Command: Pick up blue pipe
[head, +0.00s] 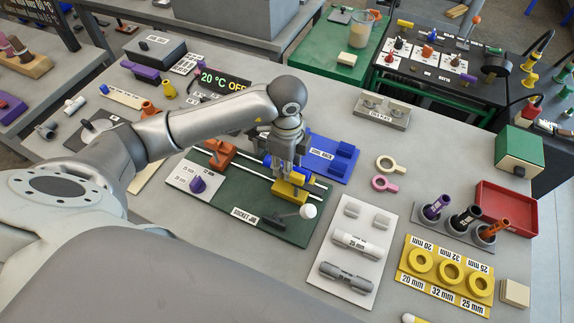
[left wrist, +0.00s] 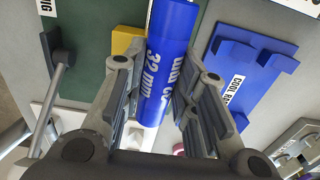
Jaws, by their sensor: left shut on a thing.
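The blue pipe (left wrist: 172,40), marked 32 mm, runs between the fingers of my left gripper (left wrist: 166,82) in the left wrist view. The gripper is shut on it. In the head view my left gripper (head: 287,174) points down over the green socket jig (head: 240,222), beside the yellow block (head: 290,192). There the pipe (head: 267,161) is mostly hidden behind the fingers, with a little blue showing. I cannot tell whether it touches the jig. My right gripper is not in view.
The blue cool rack (head: 326,170) lies just right of the gripper. A white tray (head: 352,268) with several fittings, a yellow ring holder (head: 440,292), a pipe stand (head: 480,240) and a red tray (head: 510,222) are further right. Two loose rings lie behind the white tray.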

